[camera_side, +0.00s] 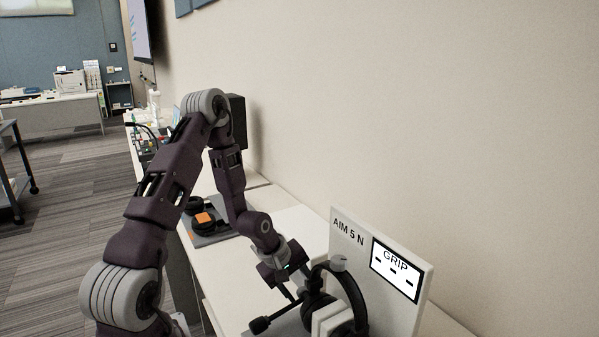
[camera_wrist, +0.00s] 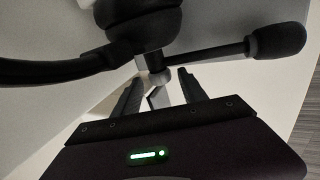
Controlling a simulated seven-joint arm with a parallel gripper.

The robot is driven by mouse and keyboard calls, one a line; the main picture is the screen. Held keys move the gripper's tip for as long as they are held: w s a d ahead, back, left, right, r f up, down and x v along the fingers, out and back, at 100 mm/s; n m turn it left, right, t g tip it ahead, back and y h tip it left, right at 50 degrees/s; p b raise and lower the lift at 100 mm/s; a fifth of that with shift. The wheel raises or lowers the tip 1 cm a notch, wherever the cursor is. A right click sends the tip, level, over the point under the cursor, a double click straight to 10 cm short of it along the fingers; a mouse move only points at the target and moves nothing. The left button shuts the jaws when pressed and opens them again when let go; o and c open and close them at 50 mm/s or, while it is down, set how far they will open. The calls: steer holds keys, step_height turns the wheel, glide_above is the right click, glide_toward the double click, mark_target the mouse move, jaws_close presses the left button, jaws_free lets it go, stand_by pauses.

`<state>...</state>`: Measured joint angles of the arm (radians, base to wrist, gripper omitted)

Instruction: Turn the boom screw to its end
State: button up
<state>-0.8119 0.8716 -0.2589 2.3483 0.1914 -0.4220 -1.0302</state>
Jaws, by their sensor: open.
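A black headset (camera_side: 350,295) stands at the front of the white bench, and its earcup (camera_wrist: 140,22) shows in the wrist view. Its boom (camera_wrist: 210,53) runs right to a foam-tipped microphone (camera_wrist: 277,41); the tip also shows in the side view (camera_side: 260,325). A small grey piece at the root of the boom looks like the boom screw (camera_wrist: 159,77). My gripper (camera_wrist: 160,88) is open, its two dark fingers apart on either side of this piece. I cannot tell whether either finger touches it. In the side view my gripper (camera_side: 292,292) is beside the headset, and the screw is hard to make out.
A white panel (camera_side: 347,230) reading "AIM 5 N" stands behind the headset, with a screen (camera_side: 397,268) reading "GRIP". A grey tray (camera_side: 213,237) with black and orange parts lies farther back on the bench. The wall runs close along the right.

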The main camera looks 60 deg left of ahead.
steer(key=g, duration=0.2)
steer(key=w+g, duration=0.1)
steer(key=g, duration=0.1)
steer(key=shift+r, duration=0.1)
step_height(320, 180, up, 31)
steer(key=shift+s, duration=0.45)
steer(key=shift+r, duration=0.1)
